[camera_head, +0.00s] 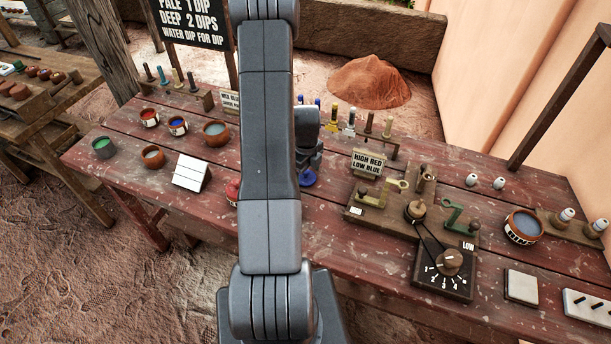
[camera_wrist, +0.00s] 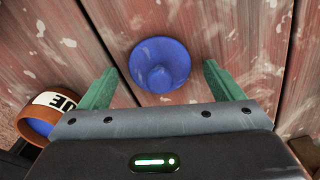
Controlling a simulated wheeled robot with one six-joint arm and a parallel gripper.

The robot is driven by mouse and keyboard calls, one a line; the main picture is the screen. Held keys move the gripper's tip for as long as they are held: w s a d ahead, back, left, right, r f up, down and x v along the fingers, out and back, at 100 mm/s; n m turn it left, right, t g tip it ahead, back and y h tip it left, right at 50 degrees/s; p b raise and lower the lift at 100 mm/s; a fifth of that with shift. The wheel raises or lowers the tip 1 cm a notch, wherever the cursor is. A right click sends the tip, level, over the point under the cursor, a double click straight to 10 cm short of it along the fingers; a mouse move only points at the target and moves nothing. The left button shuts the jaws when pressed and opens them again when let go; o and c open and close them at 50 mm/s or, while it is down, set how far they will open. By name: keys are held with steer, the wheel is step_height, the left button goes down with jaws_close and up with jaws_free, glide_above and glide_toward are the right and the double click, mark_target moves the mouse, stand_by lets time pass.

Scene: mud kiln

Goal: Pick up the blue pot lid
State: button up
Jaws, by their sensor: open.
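The blue pot lid (camera_wrist: 160,65) lies on the red wooden table in the wrist view, a round blue disc with a raised knob in its middle. In the head view only part of the blue lid (camera_head: 308,178) shows beside my arm. My gripper (camera_wrist: 160,78) is open, with one green finger on each side of the lid. The fingers look apart from it, and nothing is held. How high the fingertips are above the table is hard to tell. In the head view my arm hides most of this spot.
A brown pot with a white label ending in "UE" (camera_wrist: 42,118) stands close to the left finger. A red item (camera_head: 232,192) is left of my arm. A "HIGH RED LOW BLUE" sign (camera_head: 368,163) and a dial board (camera_head: 444,270) stand to the right. The table's front middle-left is clear.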

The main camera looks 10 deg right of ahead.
steer(key=c, duration=1)
steer(key=shift+c, duration=0.2)
steer(key=shift+r, duration=0.1)
step_height(320, 180, up, 10)
steer(key=shift+f+b, duration=0.1)
steer(key=shift+b, duration=0.85)
